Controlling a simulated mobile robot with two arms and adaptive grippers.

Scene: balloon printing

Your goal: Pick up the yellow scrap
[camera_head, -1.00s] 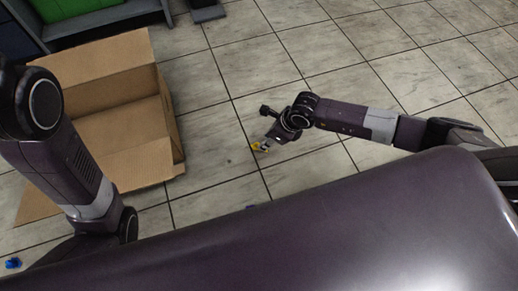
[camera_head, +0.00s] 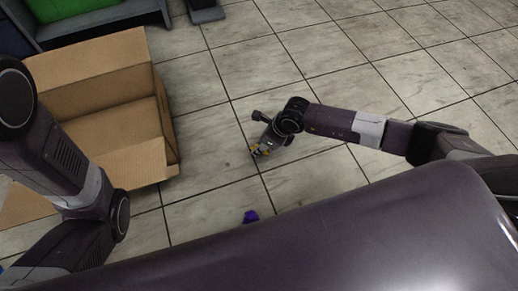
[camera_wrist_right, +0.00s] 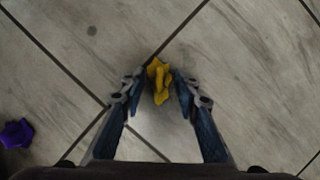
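The yellow scrap (camera_wrist_right: 158,82) is a small crumpled piece on the tiled floor. In the right wrist view it lies between the two fingertips of my right gripper (camera_wrist_right: 157,90), which is open around it with small gaps on both sides. In the head view the yellow scrap (camera_head: 257,150) shows at the tip of my right gripper (camera_head: 262,149), low over the floor and partly hidden by it. My left arm comes in at the left of the head view; its gripper is out of view.
A purple scrap (camera_head: 251,216) lies on the floor near my body; it also shows in the right wrist view (camera_wrist_right: 17,133). An open cardboard box (camera_head: 148,112) stands at the left. A green bin (camera_head: 75,8) is behind it. The floor at right is clear.

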